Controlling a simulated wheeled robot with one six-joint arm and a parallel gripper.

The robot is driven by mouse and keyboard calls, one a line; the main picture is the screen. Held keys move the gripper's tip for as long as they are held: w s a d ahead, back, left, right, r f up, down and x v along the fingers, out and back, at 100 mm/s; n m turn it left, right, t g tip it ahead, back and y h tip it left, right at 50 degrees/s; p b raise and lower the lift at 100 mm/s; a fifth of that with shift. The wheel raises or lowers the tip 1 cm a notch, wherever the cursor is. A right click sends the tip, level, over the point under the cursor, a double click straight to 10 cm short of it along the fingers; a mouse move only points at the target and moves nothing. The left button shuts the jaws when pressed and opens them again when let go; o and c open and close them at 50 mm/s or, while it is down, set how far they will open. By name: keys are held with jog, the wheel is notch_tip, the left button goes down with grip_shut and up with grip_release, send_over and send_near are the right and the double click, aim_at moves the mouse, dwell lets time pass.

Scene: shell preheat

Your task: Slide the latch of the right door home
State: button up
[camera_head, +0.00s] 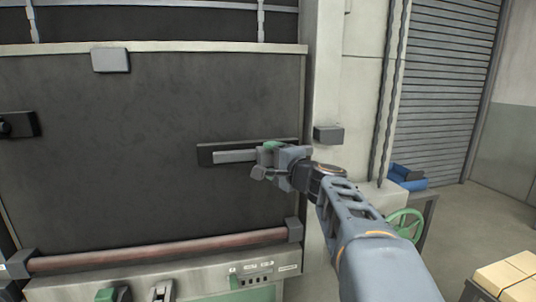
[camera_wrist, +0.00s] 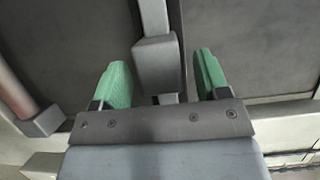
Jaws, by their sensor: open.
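The right door's latch is a grey bar (camera_head: 235,157) on a dark backing plate (camera_head: 205,155), across the right part of a large dark door panel (camera_head: 130,140). My gripper (camera_head: 266,159) is at the right end of the bar and hides that end. In the wrist view, a grey block (camera_wrist: 158,62) on the bar (camera_wrist: 154,14) sits between my two green fingertips. The fingers are open, one on each side, with visible gaps to the block. A grey block (camera_head: 328,134) is on the frame right of the door; whether the bar reaches it is hidden.
A reddish horizontal handle bar (camera_head: 160,249) runs along the door's bottom. A control panel (camera_head: 262,270) is below it. A green handwheel (camera_head: 405,224) and blue rolls (camera_head: 407,178) are at right, with boxes (camera_head: 512,278) at lower right. Open floor shows at right.

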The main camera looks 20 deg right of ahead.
jog(key=shift+w+a, duration=0.15)
jog(key=shift+w, duration=0.8)
